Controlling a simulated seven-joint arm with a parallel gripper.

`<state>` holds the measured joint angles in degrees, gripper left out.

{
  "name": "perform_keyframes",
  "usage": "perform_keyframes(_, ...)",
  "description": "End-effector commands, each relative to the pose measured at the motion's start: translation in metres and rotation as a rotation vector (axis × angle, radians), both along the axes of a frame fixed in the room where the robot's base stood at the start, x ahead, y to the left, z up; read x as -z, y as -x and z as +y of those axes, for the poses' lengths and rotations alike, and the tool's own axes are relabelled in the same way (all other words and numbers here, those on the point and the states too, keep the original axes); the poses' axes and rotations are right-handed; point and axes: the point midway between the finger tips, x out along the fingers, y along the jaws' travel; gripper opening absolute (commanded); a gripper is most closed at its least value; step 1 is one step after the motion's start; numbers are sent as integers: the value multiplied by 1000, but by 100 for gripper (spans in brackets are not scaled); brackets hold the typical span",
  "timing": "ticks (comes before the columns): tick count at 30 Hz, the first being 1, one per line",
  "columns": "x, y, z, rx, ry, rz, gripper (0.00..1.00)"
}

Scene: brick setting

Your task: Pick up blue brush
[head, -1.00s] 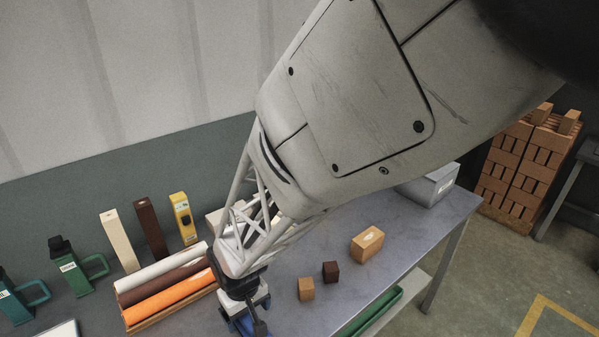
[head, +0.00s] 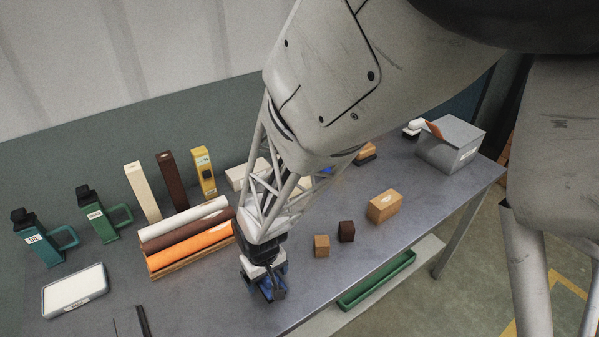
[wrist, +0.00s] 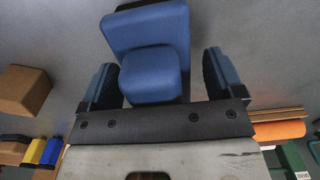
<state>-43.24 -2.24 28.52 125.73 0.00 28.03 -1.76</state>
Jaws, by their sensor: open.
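The blue brush (wrist: 152,72) fills the middle of the wrist view, a rounded blue block in front of a wider blue part. My gripper (wrist: 160,80) is open, with one finger on each side of the brush's near block. Narrow gaps show between fingers and brush, so it is not clasped. In the head view my gripper (head: 265,284) points down low over the front of the table. Blue shows around its tips there, but I cannot separate the brush from the fingers.
The grey table (head: 205,310) holds a rack of rolls with an orange roll (head: 192,247) left of my gripper. A small tan block (head: 321,246), a dark block (head: 346,231) and a larger tan block (head: 384,206) stand to the right. A white-topped tray (head: 74,290) lies far left.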

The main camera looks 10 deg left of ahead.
Motion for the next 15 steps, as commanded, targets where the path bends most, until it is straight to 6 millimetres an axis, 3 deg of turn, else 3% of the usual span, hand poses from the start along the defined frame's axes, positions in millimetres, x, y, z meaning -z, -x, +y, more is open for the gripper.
perform_keyframes(15, 0, 0, 0, 0, -1, -1, 87)
